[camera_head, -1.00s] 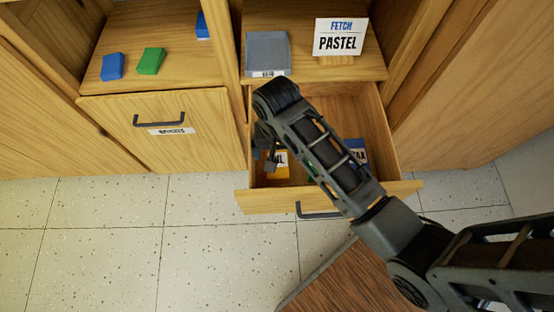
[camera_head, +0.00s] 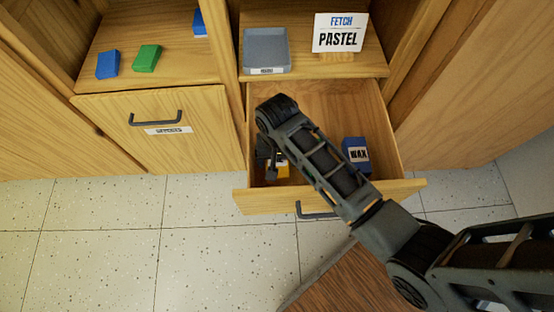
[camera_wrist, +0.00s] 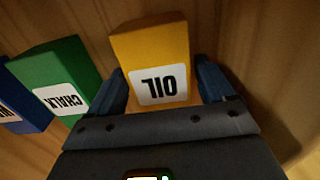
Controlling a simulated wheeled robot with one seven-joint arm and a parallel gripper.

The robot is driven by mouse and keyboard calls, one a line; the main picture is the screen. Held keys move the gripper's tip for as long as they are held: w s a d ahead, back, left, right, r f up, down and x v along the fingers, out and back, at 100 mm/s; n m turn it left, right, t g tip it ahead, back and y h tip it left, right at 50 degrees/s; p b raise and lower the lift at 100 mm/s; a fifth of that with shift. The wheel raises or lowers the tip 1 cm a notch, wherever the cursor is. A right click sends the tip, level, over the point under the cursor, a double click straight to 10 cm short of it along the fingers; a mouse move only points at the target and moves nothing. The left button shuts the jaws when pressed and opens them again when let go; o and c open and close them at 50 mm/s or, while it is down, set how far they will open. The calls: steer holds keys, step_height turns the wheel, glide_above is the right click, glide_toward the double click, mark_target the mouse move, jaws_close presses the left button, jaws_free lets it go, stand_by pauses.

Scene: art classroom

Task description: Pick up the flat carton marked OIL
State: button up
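The yellow carton marked OIL (camera_wrist: 155,55) lies in the open drawer (camera_head: 305,105). In the wrist view its label reads upside down. My gripper (camera_wrist: 160,85) is open, with one dark finger on each side of the carton's near part. A narrow gap shows at the right finger; contact at the left finger is hard to tell. In the head view only a yellow bit of the carton (camera_head: 283,173) shows beside my gripper (camera_head: 270,160); my arm hides the rest.
A green carton marked CHALK (camera_wrist: 58,82) lies close left of the yellow one, with a blue carton (camera_wrist: 20,105) beyond. The head view shows the blue WAX carton (camera_head: 356,152). A grey tray (camera_head: 265,48) and a FETCH PASTEL sign (camera_head: 340,33) stand on the shelf above.

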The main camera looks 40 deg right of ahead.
steer(key=c, duration=0.9)
steer(key=shift+r, duration=0.1)
